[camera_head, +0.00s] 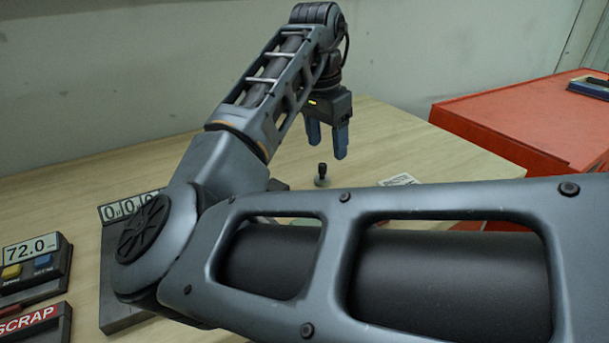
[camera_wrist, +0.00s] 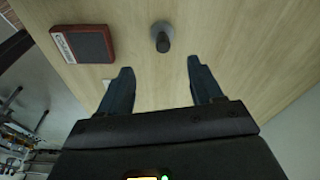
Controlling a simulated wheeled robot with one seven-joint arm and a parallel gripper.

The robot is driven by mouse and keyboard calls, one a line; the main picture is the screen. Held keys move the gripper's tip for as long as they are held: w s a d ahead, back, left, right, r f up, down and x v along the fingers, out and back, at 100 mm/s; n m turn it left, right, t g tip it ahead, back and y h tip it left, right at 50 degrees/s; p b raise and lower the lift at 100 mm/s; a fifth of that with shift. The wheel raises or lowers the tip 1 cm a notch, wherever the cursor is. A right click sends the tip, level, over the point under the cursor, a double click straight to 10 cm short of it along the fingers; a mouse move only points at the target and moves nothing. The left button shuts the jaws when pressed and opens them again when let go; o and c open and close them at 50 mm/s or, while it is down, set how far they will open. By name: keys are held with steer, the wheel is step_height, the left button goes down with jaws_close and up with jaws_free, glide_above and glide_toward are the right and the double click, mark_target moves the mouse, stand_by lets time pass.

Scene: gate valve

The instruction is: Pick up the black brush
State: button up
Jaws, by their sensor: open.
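No thing in view is plainly a black brush. A small upright piece (camera_head: 322,175) with a black knob and a grey round foot stands on the wooden table below my gripper (camera_head: 327,146); I cannot tell if it is the brush. In the wrist view this piece (camera_wrist: 163,42) appears just past the open fingertips of my gripper (camera_wrist: 160,68), roughly in line with the gap. The fingers point down, are empty, and are apart from it. A dark, blue-edged item (camera_head: 590,87) lies on the red cabinet at the far right, partly cut off.
The wooden table (camera_head: 400,140) is largely clear around the small piece. A printed card (camera_head: 398,180), a 72.0 display (camera_head: 32,248) and a SCRAP sign (camera_head: 28,322) show. The red cabinet (camera_head: 520,120) stands right.

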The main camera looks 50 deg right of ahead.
mark_target(322, 164)
steer(key=shift+w+a+r+y, duration=0.15)
steer(key=shift+w+a+y, duration=0.15)
steer(key=shift+a, duration=0.35)
steer(key=f, duration=0.5)
steer(key=d+f+p, duration=0.1)
steer(key=f, duration=0.1)
steer(key=shift+d+f, duration=0.1)
steer(key=shift+f, duration=0.2)
jaws_close()
steer(key=shift+r, duration=0.1)
